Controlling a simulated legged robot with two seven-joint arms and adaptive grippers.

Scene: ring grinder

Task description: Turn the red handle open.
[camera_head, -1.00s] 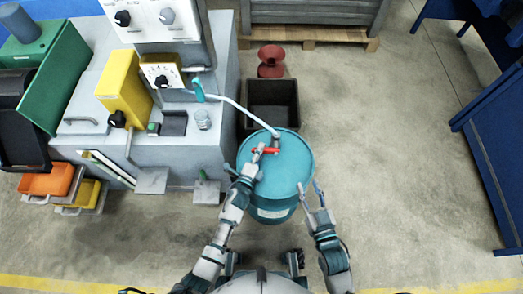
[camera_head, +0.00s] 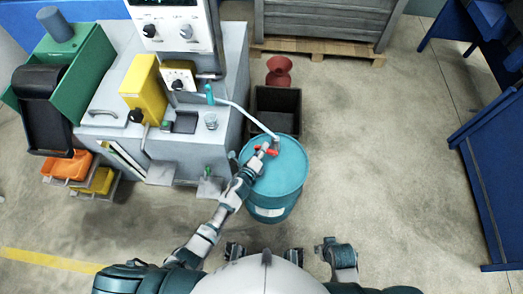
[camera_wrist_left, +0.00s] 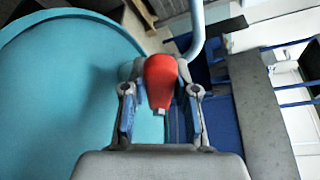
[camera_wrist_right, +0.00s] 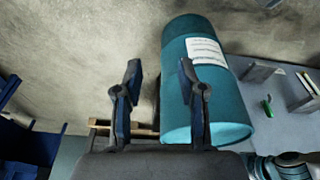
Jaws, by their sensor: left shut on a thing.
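The red handle (camera_head: 269,151) sits at the tap on top of the teal drum (camera_head: 284,178), below the end of the pale hose. My left gripper (camera_head: 261,156) reaches over the drum's lid and is shut on the handle. In the left wrist view the red handle (camera_wrist_left: 160,80) lies between the two fingers, its rounded end toward the hose. The tap body is mostly hidden there. My right gripper (camera_wrist_right: 157,75) is open and empty, with the drum's labelled side (camera_wrist_right: 208,95) beyond its fingers. In the head view my right arm is drawn back near my body.
The grey grinder machine (camera_head: 165,150) stands left of the drum, with orange (camera_head: 67,166) and yellow bins at its left foot. A dark crate (camera_head: 278,104) and a red spool-shaped object (camera_head: 279,71) are behind the drum. The floor to the right is clear up to blue furniture (camera_head: 490,160).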

